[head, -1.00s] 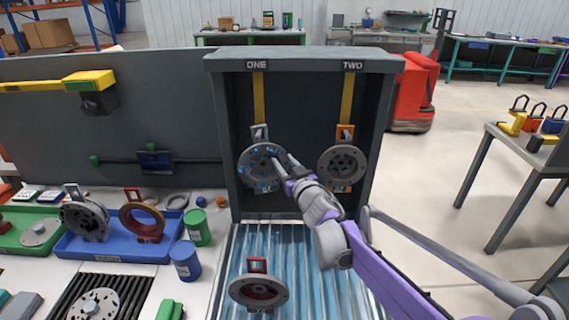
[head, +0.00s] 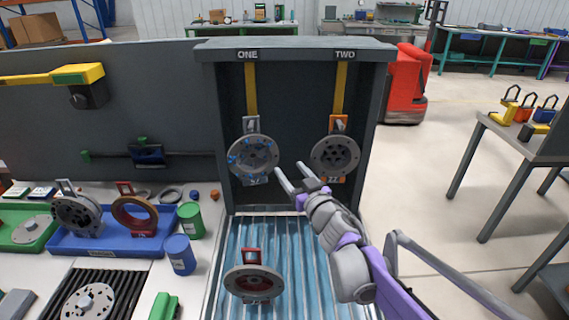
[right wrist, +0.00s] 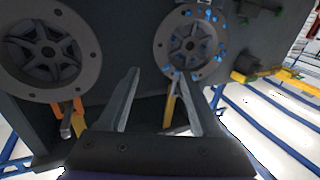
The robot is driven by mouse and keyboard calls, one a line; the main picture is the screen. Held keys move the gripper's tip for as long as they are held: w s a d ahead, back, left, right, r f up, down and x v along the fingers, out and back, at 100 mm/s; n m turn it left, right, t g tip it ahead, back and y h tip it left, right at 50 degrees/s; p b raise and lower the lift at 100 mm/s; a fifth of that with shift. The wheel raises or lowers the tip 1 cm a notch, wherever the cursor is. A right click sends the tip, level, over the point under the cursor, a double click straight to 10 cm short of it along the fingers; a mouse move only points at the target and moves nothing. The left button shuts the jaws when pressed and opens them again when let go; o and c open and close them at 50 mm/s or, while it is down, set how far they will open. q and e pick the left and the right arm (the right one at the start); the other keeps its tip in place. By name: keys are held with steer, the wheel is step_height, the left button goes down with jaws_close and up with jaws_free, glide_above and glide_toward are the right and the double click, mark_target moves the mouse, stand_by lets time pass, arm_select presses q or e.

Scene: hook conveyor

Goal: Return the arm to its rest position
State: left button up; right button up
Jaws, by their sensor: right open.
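My right gripper (head: 290,170) is open and empty, its two fingers apart, in front of the cabinet and just below and between two hanging discs. The disc under ONE (head: 252,157) is grey with blue spots and hangs from a yellow strap. The disc under TWO (head: 335,156) is plain grey and hangs from another yellow strap. In the right wrist view, the open fingers (right wrist: 158,85) point toward the blue-spotted disc (right wrist: 188,43), with the plain disc (right wrist: 47,52) at left. I cannot see anything between the fingers. My left gripper is not in view.
The dark cabinet (head: 297,50) surrounds the hanging discs. A red-centred disc (head: 254,283) stands on the ribbed blue surface below. A blue tray (head: 107,247) with parts and green (head: 190,221) and blue (head: 180,254) cans are at left. A table (head: 515,142) stands at right.

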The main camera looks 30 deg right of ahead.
steer(key=s+a+f+g+p, duration=0.1)
steer(key=s+a+f+g, duration=0.3)
steer(key=s, duration=0.5)
steer(key=s+a+f+g+p, duration=0.2)
steer(key=s+a+f+g, duration=0.2)
steer(key=s+f, duration=0.3)
steer(key=s+a+f+g+p, duration=0.2)
steer(key=s+a+f+g, duration=0.2)
steer(key=s, duration=0.7)
steer(key=shift+s+a+f+g+y, duration=0.3)
steer(key=shift+a+f, duration=0.1)
steer(key=shift+f, duration=0.3)
